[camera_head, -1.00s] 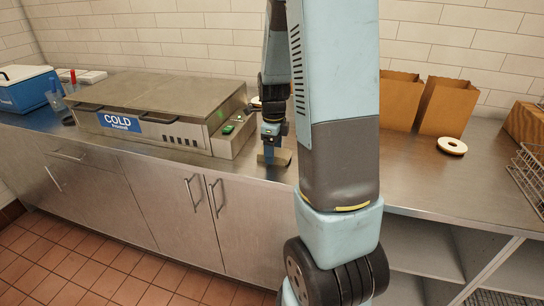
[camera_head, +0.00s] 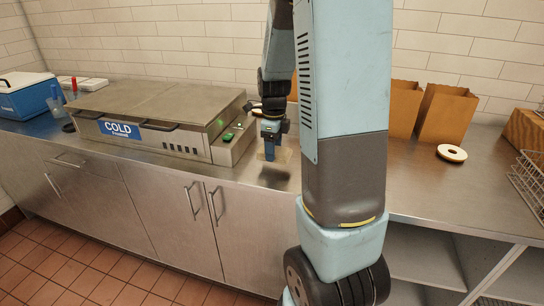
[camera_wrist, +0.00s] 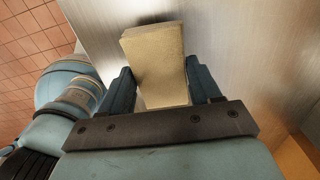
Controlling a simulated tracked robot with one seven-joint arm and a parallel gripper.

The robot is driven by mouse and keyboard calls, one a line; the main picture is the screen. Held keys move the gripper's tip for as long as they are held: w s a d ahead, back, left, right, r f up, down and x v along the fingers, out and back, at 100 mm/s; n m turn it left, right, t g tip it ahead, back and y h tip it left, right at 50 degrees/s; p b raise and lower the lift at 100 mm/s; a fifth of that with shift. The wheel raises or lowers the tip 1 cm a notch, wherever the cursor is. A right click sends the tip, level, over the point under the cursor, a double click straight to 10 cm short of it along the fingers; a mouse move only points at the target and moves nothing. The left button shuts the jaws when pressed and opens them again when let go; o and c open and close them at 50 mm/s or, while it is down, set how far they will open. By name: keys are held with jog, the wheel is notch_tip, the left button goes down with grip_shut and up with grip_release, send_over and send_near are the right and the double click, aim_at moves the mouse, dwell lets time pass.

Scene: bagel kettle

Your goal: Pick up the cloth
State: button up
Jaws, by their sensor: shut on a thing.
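The cloth (camera_wrist: 155,55) is a tan, folded, block-like piece. In the wrist view it sits between the two blue fingers of my gripper (camera_wrist: 158,72), which is shut on it, and its far end sticks out past the fingertips. In the head view my gripper (camera_head: 269,151) is over the steel counter, just right of the cold unit. The cloth (camera_head: 284,155) shows there at the fingertips, partly hidden by them. A dark shadow on the counter below suggests the cloth is held a little above the surface.
The steel cold unit (camera_head: 150,110) with a green-lit control box (camera_head: 233,138) stands close left of my gripper. Brown paper bags (camera_head: 445,113), a bagel (camera_head: 452,153) and a wire basket (camera_head: 530,180) are at right. A blue cooler (camera_head: 25,95) is far left.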

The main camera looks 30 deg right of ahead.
jog(key=s+a+r, duration=0.3)
jog(key=s+r, duration=0.6)
jog(key=s, duration=0.4)
jog(key=shift+s+a+r, duration=0.2)
jog(key=shift+r, duration=0.05)
jog(key=o, duration=0.5)
jog(key=c, duration=0.4)
